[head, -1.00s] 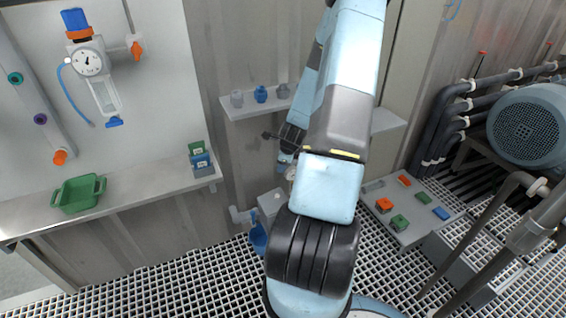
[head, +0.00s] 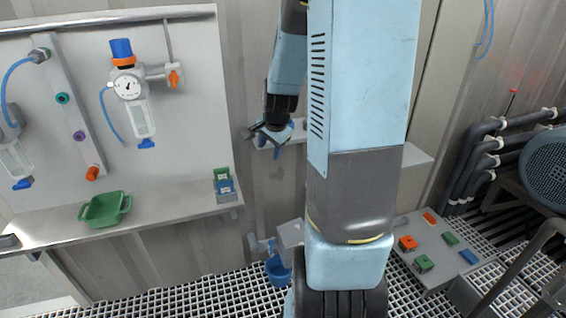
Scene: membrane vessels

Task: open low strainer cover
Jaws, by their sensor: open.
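My gripper (head: 255,134) shows in the head view left of my upright arm, in front of the small wall shelf (head: 270,143). Its dark fingers are apart and point left, with nothing seen between them. A low grey box-like fitting (head: 290,234), perhaps the strainer, sits near the floor below the gripper, with a pale pipe (head: 255,244) on its left. My arm hides its right side, and I cannot make out whether its cover is open. A blue bucket (head: 278,271) hangs or stands just below it. The gripper is well above and apart from both.
A steel bench (head: 165,206) on the left holds a green tray (head: 104,210) and small green and blue blocks (head: 224,184). A gauge unit (head: 128,86) hangs on the panel above. A grey board with coloured blocks (head: 435,250) and dark pipes (head: 480,160) are at right.

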